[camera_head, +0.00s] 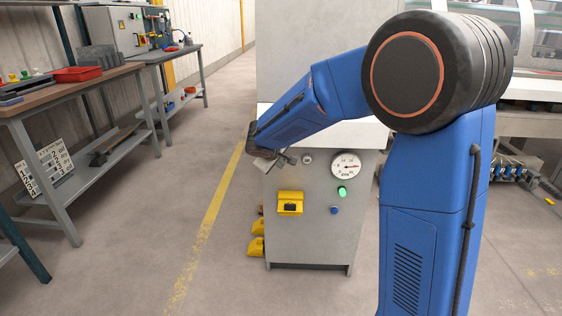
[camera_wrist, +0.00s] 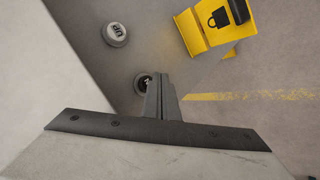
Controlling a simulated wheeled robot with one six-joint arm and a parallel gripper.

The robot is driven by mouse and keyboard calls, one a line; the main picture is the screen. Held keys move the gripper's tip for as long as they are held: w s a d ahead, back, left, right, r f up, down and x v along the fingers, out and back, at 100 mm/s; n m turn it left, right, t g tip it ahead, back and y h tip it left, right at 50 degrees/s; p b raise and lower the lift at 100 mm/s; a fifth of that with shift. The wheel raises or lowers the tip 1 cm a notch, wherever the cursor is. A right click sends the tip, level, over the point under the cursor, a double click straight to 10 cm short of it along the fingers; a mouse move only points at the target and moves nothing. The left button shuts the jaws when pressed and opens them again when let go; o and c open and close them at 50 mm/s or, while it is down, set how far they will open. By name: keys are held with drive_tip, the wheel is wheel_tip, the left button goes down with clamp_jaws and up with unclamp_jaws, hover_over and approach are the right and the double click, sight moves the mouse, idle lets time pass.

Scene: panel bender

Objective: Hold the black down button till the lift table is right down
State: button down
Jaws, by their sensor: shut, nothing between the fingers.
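A black round button (camera_wrist: 140,80) with a pale mark shows in the wrist view on the grey panel, partly hidden by my fingertips. My gripper (camera_wrist: 159,80) is shut and empty, its tips overlapping the right side of the button. I cannot tell whether they touch or press it. A grey round button marked UP (camera_wrist: 115,34) sits on the same panel, clear of my fingers. In the head view my gripper (camera_head: 276,159) is at the upper left of the grey cabinet front (camera_head: 320,235). I cannot make out the lift table for certain.
A yellow padlock-marked bracket (camera_wrist: 192,33) stands near the fingers; in the head view a yellow box (camera_head: 290,197) is on the cabinet. A dial gauge (camera_head: 346,165), green button (camera_head: 342,192) and blue knob (camera_head: 334,210) sit to the right. Open floor (camera_head: 180,195) lies left.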

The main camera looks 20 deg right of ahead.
drive_tip(key=shift+w, duration=0.1)
idle(0.3)
drive_tip(key=shift+w+d, duration=0.15)
drive_tip(key=shift+w, duration=0.15)
drive_tip(key=shift+w+d, duration=0.1)
drive_tip(key=shift+w, duration=0.35)
idle(0.9)
drive_tip(key=shift+s, duration=0.1)
idle(4.8)
drive_tip(key=shift+s+a, duration=0.25)
drive_tip(key=shift+s, duration=0.5)
